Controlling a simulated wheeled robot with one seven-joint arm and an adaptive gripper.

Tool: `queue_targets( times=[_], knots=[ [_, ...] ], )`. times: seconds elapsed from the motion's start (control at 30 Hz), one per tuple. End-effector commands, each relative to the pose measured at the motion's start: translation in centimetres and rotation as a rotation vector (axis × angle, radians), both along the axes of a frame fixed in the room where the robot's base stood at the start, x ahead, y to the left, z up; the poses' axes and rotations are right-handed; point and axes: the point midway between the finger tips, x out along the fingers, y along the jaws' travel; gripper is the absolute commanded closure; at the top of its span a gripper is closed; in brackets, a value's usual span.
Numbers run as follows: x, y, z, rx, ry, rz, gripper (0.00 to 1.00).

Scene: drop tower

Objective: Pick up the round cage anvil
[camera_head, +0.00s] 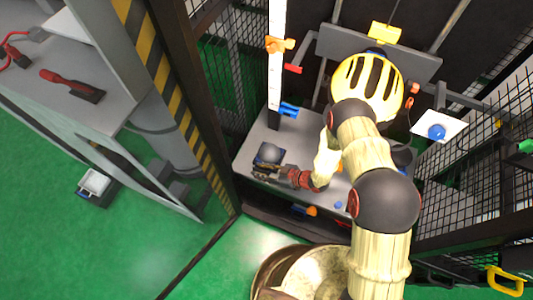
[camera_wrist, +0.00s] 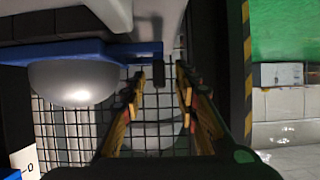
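The anvil (camera_head: 270,153) shows as a smooth grey dome on a dark base, on the left part of the grey tower table. My gripper (camera_head: 266,172) is low at the table, just in front of the dome. In the wrist view my gripper (camera_wrist: 161,72) has its two fingers apart, with a small dark block (camera_wrist: 158,72) at the plate's end showing between the tips. I cannot tell whether they touch it.
A yellow slotted helmet (camera_head: 372,85) hangs above the table. A white upright rail (camera_head: 275,70) with blue and orange clamps stands behind the anvil. A striped post (camera_head: 165,90) is left, and mesh panels (camera_head: 480,170) are right. Red tools (camera_head: 75,85) lie on a grey bench.

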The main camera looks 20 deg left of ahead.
Motion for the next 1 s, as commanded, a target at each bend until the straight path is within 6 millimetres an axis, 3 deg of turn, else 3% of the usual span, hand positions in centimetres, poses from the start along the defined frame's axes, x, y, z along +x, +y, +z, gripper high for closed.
queue_targets(
  times=[0.6, 1.0],
  knots=[
    [0.02, 0.02, 0.04, 0.0, 0.0, 0.0, 1.0],
    [0.03, 0.01, 0.04, 0.0, 0.0, 0.0, 1.0]
  ],
)
